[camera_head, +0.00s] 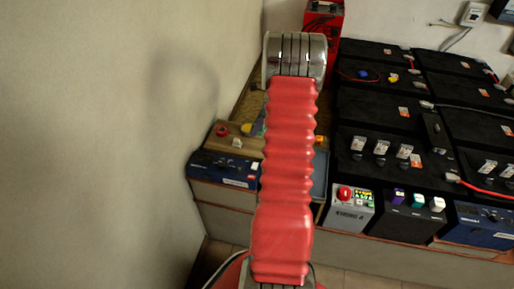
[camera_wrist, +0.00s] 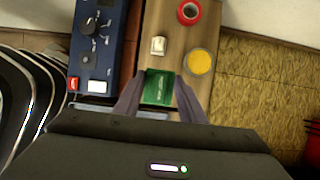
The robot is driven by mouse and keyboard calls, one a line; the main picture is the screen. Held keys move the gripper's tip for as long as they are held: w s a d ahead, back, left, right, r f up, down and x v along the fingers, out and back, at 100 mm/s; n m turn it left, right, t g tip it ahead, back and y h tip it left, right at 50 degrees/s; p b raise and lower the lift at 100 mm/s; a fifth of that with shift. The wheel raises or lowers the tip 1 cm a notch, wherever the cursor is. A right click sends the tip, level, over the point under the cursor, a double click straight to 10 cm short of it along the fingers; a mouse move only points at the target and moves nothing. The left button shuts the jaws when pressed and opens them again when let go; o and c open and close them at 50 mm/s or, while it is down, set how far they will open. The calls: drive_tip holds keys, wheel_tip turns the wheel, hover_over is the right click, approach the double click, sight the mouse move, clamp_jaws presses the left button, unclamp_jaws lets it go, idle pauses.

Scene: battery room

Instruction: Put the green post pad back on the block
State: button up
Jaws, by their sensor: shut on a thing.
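The green pad (camera_wrist: 159,90) is between the two fingers of my gripper (camera_wrist: 157,97), which is shut on it. In the wrist view it overlaps the near part of a brown wooden block (camera_wrist: 177,18); I cannot tell whether it touches the wood or hangs above it. On the block are a red ring (camera_wrist: 189,12), a yellow disc (camera_wrist: 201,62) and a small whitish piece (camera_wrist: 158,45). In the head view the wooden block (camera_head: 212,146) is left of my red arm, which hides my gripper and the pad.
A blue box with knobs (camera_wrist: 95,45) stands left of the block in the wrist view. Yellowish-brown patterned matting (camera_wrist: 262,85) is on its right. In the head view, black batteries (camera_head: 380,115) fill the right side, and a pale wall (camera_head: 90,130) is at left.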

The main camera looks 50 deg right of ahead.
hover_over(255, 148)
drive_tip(key=shift+s+d+f, duration=0.1)
drive_tip(key=shift+s+f, duration=0.05)
drive_tip(key=shift+f, duration=0.85)
drive_tip(key=shift+s+d+f, duration=0.1)
drive_tip(key=shift+s+f, duration=0.05)
drive_tip(key=shift+f, duration=0.9)
drive_tip(key=shift+s+d+f, duration=0.1)
drive_tip(key=shift+s+f, duration=0.05)
drive_tip(key=shift+f, duration=0.85)
drive_tip(key=shift+f, duration=1.9)
drive_tip(key=shift+a+f, duration=0.1)
drive_tip(key=shift+f, duration=0.25)
